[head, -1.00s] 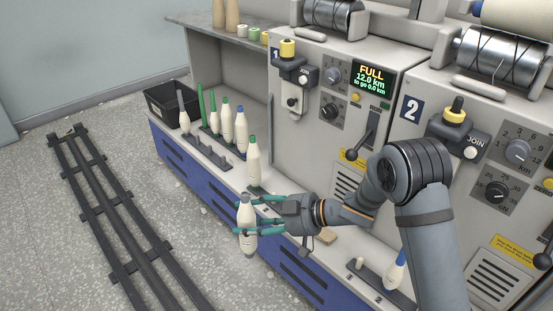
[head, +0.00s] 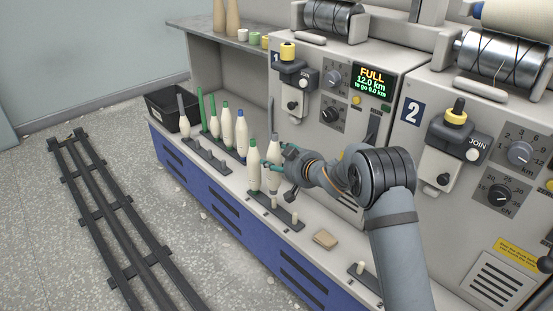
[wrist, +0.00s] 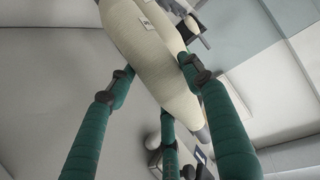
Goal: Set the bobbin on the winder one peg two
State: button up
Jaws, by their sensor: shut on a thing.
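The held bobbin (head: 274,178), cream with a grey tip, is upright in my gripper (head: 271,163) in the head view. My teal fingers close around its middle. The held bobbin also fills the top of the wrist view (wrist: 150,45), with the fingers (wrist: 148,88) on its sides. It is just right of a green-tipped bobbin (head: 254,166) on the peg rail of winder one (head: 318,85). Its lower end appears just above a bare peg (head: 274,203); I cannot tell whether they touch. Another bare peg (head: 295,217) stands to the right.
A rack (head: 207,158) with several bobbins and tubes stands to the left, beside a black bin (head: 164,106). A tan block (head: 325,239) lies on the ledge to the right. Winder two (head: 440,150) is farther right. The winder one front is close behind my gripper.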

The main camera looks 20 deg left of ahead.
aim_at(280, 174)
jog(key=shift+f+b, duration=2.4)
jog(key=shift+f, duration=0.45)
jog(key=shift+s+a, duration=0.1)
jog(key=shift+a, duration=0.1)
jog(key=shift+r, duration=0.1)
jog(key=shift+r+p, duration=0.75)
jog(key=shift+p, duration=0.05)
jog(key=shift+d+f, duration=0.15)
jog(key=shift+d, duration=0.1)
jog(key=shift+f+b, duration=1.05)
jog(key=shift+f, duration=0.05)
